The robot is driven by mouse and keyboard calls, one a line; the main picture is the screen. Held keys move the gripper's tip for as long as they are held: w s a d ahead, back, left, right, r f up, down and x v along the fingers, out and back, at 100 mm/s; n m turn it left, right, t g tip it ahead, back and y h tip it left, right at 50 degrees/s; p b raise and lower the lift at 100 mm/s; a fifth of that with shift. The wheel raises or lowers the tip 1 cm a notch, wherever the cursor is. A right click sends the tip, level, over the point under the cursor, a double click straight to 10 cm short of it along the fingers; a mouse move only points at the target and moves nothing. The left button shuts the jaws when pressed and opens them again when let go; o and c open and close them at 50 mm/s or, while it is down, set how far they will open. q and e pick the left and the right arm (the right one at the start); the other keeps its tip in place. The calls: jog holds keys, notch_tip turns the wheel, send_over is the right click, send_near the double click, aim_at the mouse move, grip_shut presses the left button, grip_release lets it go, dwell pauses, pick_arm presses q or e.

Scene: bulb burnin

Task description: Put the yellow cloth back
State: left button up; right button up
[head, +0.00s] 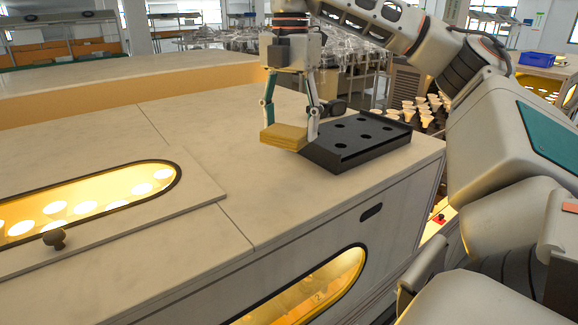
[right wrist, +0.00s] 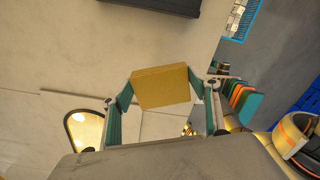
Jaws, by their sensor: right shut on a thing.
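The yellow cloth (head: 284,137) is a folded, block-like pad. My right gripper (head: 290,133) is shut on it, with a finger on each side, just left of the black tray. I cannot tell whether the cloth touches the worktop. In the right wrist view the cloth (right wrist: 161,87) sits between the two teal fingers of my right gripper (right wrist: 160,100). My left gripper is not in view.
A black tray (head: 362,152) with round holes stands on the pale worktop (head: 215,140) near its right end. A dark knob (head: 54,239) and a lit oval window (head: 90,204) are at left. White bulbs (head: 425,108) stand beyond the tray. The middle worktop is clear.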

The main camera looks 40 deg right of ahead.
aim_at(289, 180)
jog(key=shift+f, duration=4.95)
jog(key=o, duration=1)
notch_tip(289, 180, up, 12)
jog(key=shift+r, duration=0.15)
